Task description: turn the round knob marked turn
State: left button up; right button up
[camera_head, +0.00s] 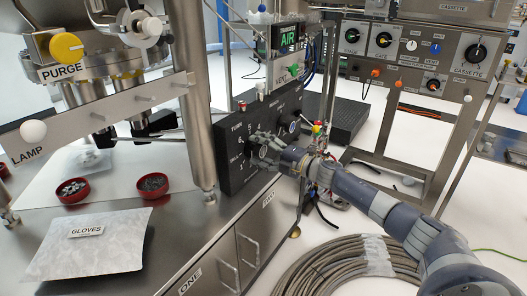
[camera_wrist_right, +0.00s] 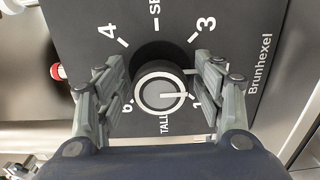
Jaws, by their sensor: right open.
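The black control panel (camera_head: 230,175) stands at the middle of the head view, with the word TURN at its upper left. My right gripper (camera_head: 258,146) is in front of the panel's left part and hides what is behind it. In the wrist view a round knob (camera_wrist_right: 157,88) with a silver face and a white pointer line sits on the black panel, ringed by numbers. My right gripper's fingers (camera_wrist_right: 158,98) are open on either side of it, with gaps visible. My left gripper is not in view.
Another knob (camera_head: 295,127) is on the panel, to the right of my gripper. The steel cabinet (camera_head: 215,235) is below. A coil of hose (camera_head: 330,265) lies on the floor. A post (camera_head: 190,90) stands left of the panel. A second console (camera_head: 412,60) is behind.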

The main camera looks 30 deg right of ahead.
jog(key=v, duration=1.2)
jog(key=shift+f, duration=0.1)
dwell(0.9)
